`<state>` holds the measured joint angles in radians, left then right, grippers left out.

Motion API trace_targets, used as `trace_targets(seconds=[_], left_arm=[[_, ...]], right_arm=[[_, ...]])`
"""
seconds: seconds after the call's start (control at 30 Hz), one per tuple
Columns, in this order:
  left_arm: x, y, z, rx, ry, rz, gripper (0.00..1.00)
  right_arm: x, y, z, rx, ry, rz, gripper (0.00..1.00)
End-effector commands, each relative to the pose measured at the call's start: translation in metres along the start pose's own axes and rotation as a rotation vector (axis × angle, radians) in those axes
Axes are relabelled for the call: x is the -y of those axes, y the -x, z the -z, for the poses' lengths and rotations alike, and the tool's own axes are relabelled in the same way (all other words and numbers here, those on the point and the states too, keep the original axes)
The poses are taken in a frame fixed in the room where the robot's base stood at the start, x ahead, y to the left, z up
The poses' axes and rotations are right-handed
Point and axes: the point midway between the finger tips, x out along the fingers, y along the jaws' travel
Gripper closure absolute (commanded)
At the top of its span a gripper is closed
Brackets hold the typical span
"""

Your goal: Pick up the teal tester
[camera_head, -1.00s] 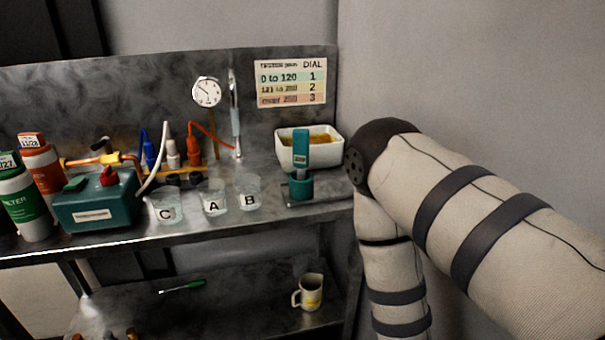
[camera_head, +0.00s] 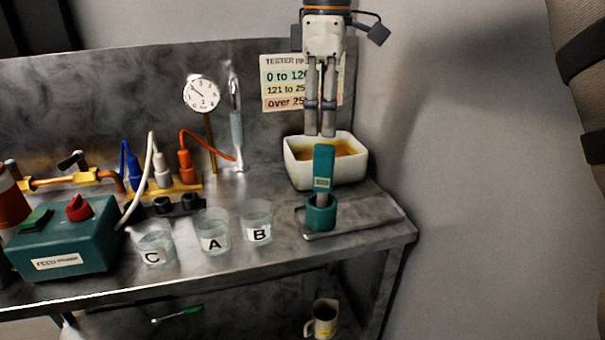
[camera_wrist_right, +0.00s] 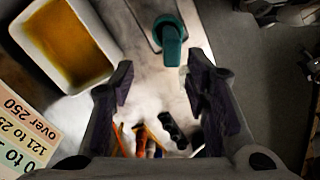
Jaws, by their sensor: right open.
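The teal tester (camera_head: 323,168) stands upright in a teal round holder (camera_head: 320,214) at the right end of the metal bench. A small display shows on its front. In the right wrist view the tester (camera_wrist_right: 170,45) is seen from above, beyond the fingertips and between their lines. My right gripper (camera_head: 320,134) points down above the bench, over and behind the tester's top in the head view. It is open and empty, and its fingers (camera_wrist_right: 160,85) show apart in the wrist view. My left gripper is not in view.
A white basin (camera_head: 300,177) with amber contents stands behind the tester. Cups C (camera_head: 155,246), A (camera_head: 212,232) and B (camera_head: 257,223) stand to its left. A teal feed box (camera_head: 62,240) is at the far left. A mug (camera_head: 322,320) sits on the lower shelf.

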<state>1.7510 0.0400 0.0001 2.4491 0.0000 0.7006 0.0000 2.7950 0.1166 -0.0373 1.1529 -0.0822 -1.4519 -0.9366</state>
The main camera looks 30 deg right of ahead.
Motion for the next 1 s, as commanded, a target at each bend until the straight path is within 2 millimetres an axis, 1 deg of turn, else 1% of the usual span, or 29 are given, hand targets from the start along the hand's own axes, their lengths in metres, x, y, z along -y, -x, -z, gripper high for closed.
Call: trace_targets(seconds=[0.07, 0.2, 0.43, 0.53, 0.6, 0.7, 0.9, 0.97, 1.0], left_arm=[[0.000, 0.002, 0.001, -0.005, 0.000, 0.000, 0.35], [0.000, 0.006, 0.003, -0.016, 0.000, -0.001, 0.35], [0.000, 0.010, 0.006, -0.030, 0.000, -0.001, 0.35], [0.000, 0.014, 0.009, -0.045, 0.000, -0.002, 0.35], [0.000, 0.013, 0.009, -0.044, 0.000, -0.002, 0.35], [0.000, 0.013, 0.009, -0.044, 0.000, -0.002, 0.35], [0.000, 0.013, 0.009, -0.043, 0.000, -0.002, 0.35], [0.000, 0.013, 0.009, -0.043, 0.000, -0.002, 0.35], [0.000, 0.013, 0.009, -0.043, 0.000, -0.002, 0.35]], right_arm=[[0.002, -0.011, -0.001, 0.002, 0.001, 0.003, 0.57], [0.002, -0.043, -0.001, 0.002, 0.000, 0.002, 0.57], [0.004, -0.076, -0.001, 0.001, 0.000, 0.001, 0.57], [0.009, -0.096, 0.000, 0.000, 0.000, 0.000, 0.57], [0.008, -0.109, 0.000, 0.000, 0.000, 0.000, 0.57], [0.007, -0.118, 0.000, 0.000, 0.000, -0.001, 0.57], [0.007, -0.119, 0.000, 0.000, 0.000, -0.001, 0.57], [0.007, -0.119, 0.000, 0.000, 0.000, -0.001, 0.71], [0.007, -0.119, 0.000, 0.000, 0.000, -0.001, 0.80]])
